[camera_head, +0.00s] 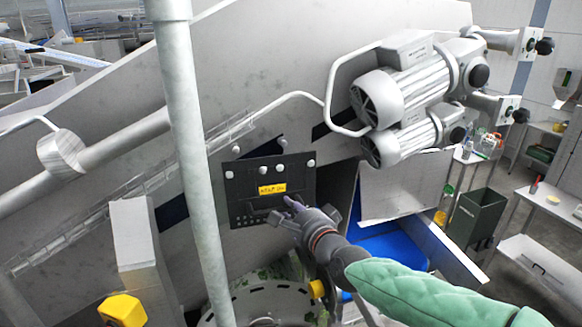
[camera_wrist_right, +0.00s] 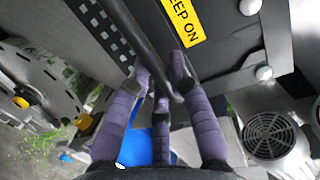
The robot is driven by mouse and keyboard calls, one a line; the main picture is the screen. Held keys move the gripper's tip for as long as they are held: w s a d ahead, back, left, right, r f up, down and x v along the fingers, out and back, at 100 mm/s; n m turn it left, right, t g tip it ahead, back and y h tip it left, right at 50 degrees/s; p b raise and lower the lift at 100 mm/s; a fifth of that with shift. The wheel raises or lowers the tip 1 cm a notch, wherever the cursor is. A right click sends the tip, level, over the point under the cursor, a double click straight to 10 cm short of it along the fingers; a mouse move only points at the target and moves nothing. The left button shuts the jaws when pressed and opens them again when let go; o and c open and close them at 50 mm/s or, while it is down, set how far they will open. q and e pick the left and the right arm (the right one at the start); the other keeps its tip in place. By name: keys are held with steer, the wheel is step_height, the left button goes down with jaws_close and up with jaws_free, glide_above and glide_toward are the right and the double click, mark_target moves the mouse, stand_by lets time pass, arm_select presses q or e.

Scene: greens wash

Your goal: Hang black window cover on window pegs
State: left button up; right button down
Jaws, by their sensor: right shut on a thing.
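The black window cover (camera_head: 243,196) is a flat dark panel with a yellow label and a row of small holes low down. It lies against or close to the sloping grey machine wall. Several pale round window pegs (camera_head: 280,169) show along its top edge; I cannot tell whether they pass through it. My right gripper (camera_head: 292,207) is at its lower right part. In the right wrist view, the purple-padded fingers (camera_wrist_right: 165,72) are shut on the dark handle bar of the cover (camera_wrist_right: 142,40). Pegs also show there (camera_wrist_right: 263,72). My left gripper is not in view.
A grey vertical pole (camera_head: 190,150) stands left of the cover. Two motors (camera_head: 410,95) with a bent pipe jut out at upper right. A blue bin (camera_head: 395,250) is below right. A drum with greens (camera_head: 265,300) is below. Open floor shows at far right.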

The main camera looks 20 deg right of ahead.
mark_target(282, 173)
arm_select(q)
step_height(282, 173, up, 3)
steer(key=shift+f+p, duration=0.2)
steer(key=shift+p, duration=0.6)
arm_select(e)
step_height(282, 173, up, 7)
steer(key=s, duration=0.1)
steer(key=shift+s+a+n+y, duration=0.25)
steer(key=shift+s+n+y, duration=0.05)
steer(key=shift+s+y, duration=0.1)
arm_select(q)
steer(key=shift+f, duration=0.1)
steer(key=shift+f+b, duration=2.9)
steer(key=shift+b, duration=0.1)
arm_select(e)
steer(key=shift+t, duration=0.3)
steer(key=shift+d+r+x, duration=0.1)
steer(key=shift+d+x, duration=0.05)
steer(key=shift+x, duration=0.9)
steer(key=shift+d+r+x, duration=0.1)
steer(key=shift+d+x, duration=0.1)
steer(key=shift+x, duration=0.85)
steer(key=shift+d+r+x, duration=0.1)
steer(key=shift+d+x, duration=0.05)
steer(key=shift+x, duration=0.9)
steer(key=shift+w, duration=0.15)
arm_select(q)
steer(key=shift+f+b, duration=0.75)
arm_select(e)
steer(key=shift+w, duration=0.15)
